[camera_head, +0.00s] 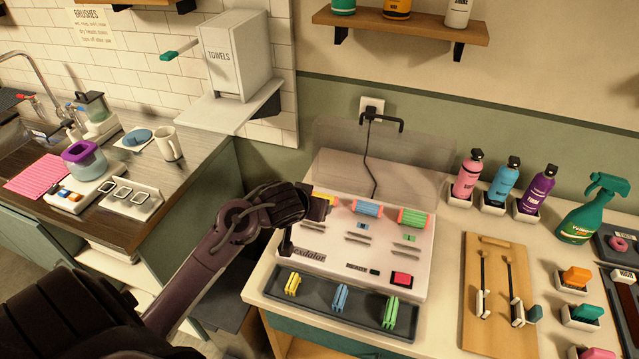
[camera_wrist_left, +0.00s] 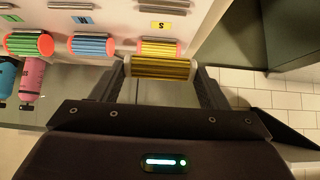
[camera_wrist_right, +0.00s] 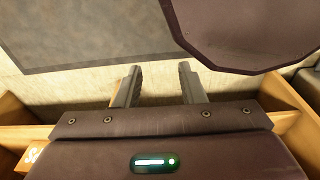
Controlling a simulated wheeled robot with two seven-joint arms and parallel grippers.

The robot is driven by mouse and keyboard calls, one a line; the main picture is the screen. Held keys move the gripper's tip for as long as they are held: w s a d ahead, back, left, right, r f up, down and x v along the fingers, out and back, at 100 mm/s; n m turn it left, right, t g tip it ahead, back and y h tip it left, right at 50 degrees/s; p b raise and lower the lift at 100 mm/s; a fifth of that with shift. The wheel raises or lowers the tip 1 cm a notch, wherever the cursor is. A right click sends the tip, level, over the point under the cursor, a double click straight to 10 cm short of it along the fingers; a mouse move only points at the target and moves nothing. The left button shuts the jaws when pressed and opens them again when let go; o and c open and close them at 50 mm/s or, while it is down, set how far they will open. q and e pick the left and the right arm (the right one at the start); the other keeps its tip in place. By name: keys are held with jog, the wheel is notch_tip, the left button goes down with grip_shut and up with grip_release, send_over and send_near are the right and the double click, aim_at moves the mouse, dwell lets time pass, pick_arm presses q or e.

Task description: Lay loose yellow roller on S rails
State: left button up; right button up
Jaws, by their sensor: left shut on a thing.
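In the left wrist view, my left gripper (camera_wrist_left: 160,82) is shut on a yellow roller (camera_wrist_left: 160,68) with pale ends. It holds the roller across its fingertips, near the back edge of the white machine. Just past it, another yellow roller (camera_wrist_left: 160,47) with orange-red ends lies on the machine, near a yellow S label (camera_wrist_left: 161,25) and a slotted metal rail (camera_wrist_left: 162,9). In the head view, my left gripper (camera_head: 316,208) covers the machine's back left part, hiding the S label. My right gripper (camera_wrist_right: 160,82) is open and empty in the right wrist view.
The white machine (camera_head: 345,268) also carries a blue roller (camera_head: 367,209) and a green roller (camera_head: 413,218). A dark tray (camera_head: 318,300) in front holds yellow, blue and green pieces. A clear panel (camera_head: 415,160) stands behind. Bottles (camera_head: 468,175) and a wooden board (camera_head: 480,325) stand right.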

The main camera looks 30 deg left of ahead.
pick_arm(q)
jog(key=shift+w, duration=0.3)
jog(key=f+b, duration=0.1)
jog(key=s+b, duration=0.1)
jog(key=shift+f+b, duration=0.3)
jog(key=shift+f, duration=0.05)
notch_tip(320, 180, down, 3)
jog(key=b, duration=0.3)
jog(key=shift+w, duration=0.15)
jog(key=shift+f+b, duration=0.35)
jog(key=shift+f, duration=0.3)
pick_arm(e)
notch_tip(320, 180, down, 6)
jog(key=s, duration=0.1)
jog(key=shift+s+a+f, duration=0.15)
jog(key=shift+s+f, duration=0.05)
jog(key=shift+f, duration=0.05)
jog(key=shift+r, duration=0.2)
pick_arm(q)
jog(key=shift+f, duration=0.1)
pick_arm(e)
jog(key=shift+w+d, duration=0.15)
jog(key=shift+d, duration=0.05)
